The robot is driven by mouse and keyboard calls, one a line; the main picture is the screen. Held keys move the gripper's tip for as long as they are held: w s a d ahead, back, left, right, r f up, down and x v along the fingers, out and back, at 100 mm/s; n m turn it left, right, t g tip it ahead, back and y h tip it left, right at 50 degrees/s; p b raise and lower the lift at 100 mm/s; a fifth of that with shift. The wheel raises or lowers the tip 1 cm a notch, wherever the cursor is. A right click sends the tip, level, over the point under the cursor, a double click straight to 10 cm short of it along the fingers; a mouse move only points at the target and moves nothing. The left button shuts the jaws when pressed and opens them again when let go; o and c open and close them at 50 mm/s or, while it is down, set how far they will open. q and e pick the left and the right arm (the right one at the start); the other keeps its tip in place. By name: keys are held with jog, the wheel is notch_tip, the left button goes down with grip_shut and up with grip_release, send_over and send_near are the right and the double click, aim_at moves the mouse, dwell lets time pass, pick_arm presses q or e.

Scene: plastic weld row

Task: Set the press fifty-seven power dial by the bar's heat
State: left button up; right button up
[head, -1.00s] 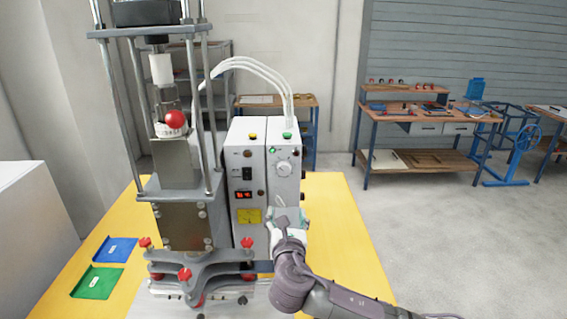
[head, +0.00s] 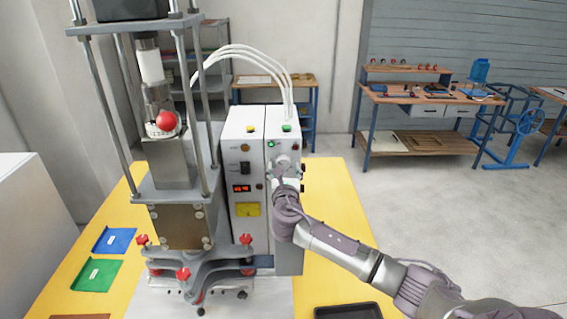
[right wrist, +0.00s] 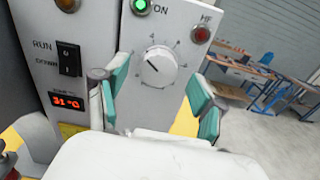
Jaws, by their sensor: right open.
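The power dial (right wrist: 157,66) is a round white knob with a dark pointer line and numbers around it, on the white control box (head: 267,122). In the right wrist view its pointer is toward the upper left. My right gripper (head: 286,170) is in front of the box and hides most of the dial in the head view. In the right wrist view its two teal-padded fingers are open, one on each side of the dial; contact is not visible. The red display (right wrist: 67,101) seems to read 31 °C. My left gripper is out of view.
The press (head: 180,225) with red knobs stands left of the box on the yellow table (head: 345,235). Blue (head: 114,241) and green (head: 97,274) trays lie at left, a black tray (head: 347,311) in front. A black rocker switch (right wrist: 68,58) is left of the dial.

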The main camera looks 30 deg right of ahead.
jog(key=shift+w+d+r, duration=0.1)
jog(key=shift+w+d, duration=0.15)
jog(key=shift+w, duration=0.25)
jog(key=shift+w+d, duration=0.15)
jog(key=shift+c, duration=0.2)
jog(key=c, duration=1.1)
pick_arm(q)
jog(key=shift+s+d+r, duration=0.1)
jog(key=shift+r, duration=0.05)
